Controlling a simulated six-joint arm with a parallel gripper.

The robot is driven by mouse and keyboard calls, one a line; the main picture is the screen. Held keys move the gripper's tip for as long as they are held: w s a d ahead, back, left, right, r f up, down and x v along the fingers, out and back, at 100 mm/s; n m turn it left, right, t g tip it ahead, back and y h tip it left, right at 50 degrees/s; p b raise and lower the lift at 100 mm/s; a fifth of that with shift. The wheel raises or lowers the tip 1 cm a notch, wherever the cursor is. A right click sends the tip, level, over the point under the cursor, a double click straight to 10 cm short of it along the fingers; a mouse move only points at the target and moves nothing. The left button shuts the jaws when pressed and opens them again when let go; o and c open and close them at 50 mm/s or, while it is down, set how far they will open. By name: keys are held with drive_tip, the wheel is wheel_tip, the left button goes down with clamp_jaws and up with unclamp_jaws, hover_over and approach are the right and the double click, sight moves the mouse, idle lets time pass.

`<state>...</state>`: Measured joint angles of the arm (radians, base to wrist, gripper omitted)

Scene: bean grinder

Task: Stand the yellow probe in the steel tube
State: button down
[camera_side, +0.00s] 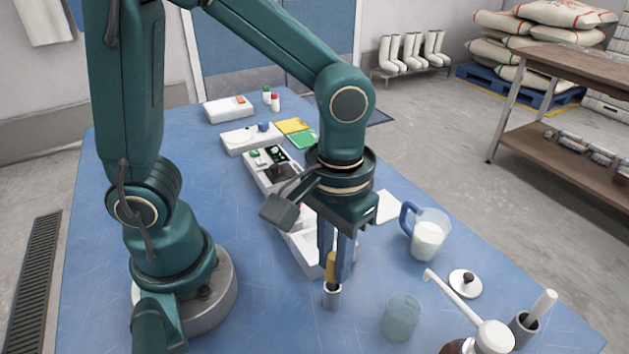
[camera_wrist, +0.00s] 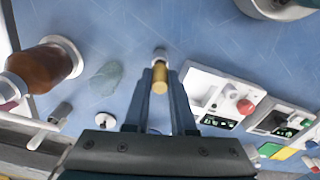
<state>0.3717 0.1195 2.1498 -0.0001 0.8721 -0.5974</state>
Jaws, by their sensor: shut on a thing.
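The yellow probe (camera_side: 330,268) is upright between the fingers of my gripper (camera_side: 337,262), which is shut on it. The probe's lower end meets the mouth of the steel tube (camera_side: 331,295), which stands on the blue table. In the wrist view, the round yellow end of the probe (camera_wrist: 159,86) shows between my fingertips (camera_wrist: 159,75), with the rim of the steel tube (camera_wrist: 160,54) just beyond. Whether the probe's tip is inside the tube, and how deep, I cannot tell.
A glass beaker (camera_side: 401,316) stands to the right of the tube, with a jug of white liquid (camera_side: 427,234) behind it. A white lid (camera_side: 464,283) and a brown bottle (camera_wrist: 38,75) are nearby. White instruments (camera_wrist: 222,98) stand close on the tube's other side.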

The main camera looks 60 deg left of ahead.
drive_tip(key=shift+f, duration=1.2)
idle(1.9)
drive_tip(key=shift+c, duration=0.6)
unclamp_jaws()
drive_tip(key=shift+r, duration=0.1)
drive_tip(key=shift+r, duration=3.45)
